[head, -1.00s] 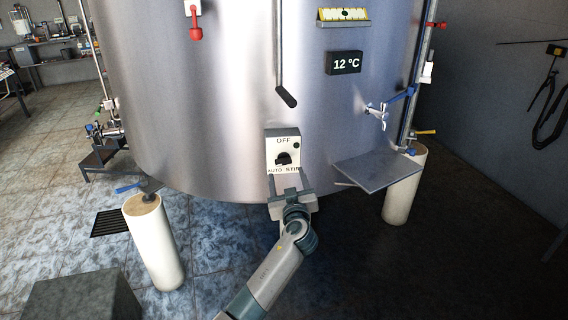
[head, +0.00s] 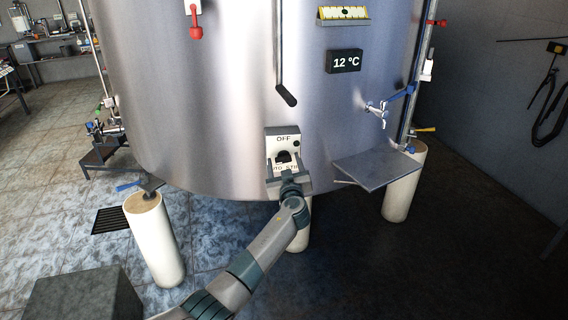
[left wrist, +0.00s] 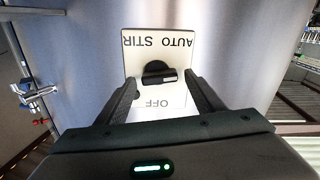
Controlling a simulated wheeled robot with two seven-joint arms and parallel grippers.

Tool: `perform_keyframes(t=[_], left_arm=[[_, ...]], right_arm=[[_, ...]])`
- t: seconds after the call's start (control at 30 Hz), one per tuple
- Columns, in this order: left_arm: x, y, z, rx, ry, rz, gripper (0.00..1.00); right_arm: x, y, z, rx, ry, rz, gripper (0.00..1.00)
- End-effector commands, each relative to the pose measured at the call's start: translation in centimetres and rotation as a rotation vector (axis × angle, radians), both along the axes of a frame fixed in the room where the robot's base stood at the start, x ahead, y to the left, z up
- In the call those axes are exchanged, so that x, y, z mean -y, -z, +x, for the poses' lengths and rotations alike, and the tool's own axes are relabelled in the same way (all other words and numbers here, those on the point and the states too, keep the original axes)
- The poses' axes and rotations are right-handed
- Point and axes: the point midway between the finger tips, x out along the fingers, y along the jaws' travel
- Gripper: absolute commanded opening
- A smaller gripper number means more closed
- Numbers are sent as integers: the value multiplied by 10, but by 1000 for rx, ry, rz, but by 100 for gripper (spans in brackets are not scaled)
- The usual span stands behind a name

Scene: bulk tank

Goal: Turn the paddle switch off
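The paddle switch (head: 284,142) is a box with a white face on the front of the steel tank, marked OFF at the top, with AUTO and STIR at the bottom. Its black knob (head: 284,158) shows in the middle of the face. In the left wrist view the face is upside down and the knob (left wrist: 158,73) lies crosswise, long side towards the right. My left gripper (head: 288,174) is in front of the switch's lower part, partly covering the lower labels. In the left wrist view its fingers (left wrist: 164,97) are apart, one to each side below the knob, with nothing between them. My right gripper is not seen.
A steel rod with a black grip (head: 286,96) hangs just above the switch. A metal shelf plate (head: 378,170) sticks out to the right. A red-handled valve (head: 195,24) is at upper left. White tank legs (head: 155,240) stand below.

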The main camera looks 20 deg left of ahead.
Motion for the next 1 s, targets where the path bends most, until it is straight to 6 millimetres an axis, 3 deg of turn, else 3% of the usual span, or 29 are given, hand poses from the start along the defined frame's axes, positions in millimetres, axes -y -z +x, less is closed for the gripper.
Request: perform_keyframes(t=[0.03,0.17,0.73,1.0], left_arm=[[0,0,0,0,0,0,51],[0,0,0,0,0,0,21],[0,1,0,-43,0,96,21],[2,1,0,-122,-1,274,21]], right_arm=[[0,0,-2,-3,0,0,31],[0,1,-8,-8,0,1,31],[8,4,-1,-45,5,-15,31],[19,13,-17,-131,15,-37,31]])
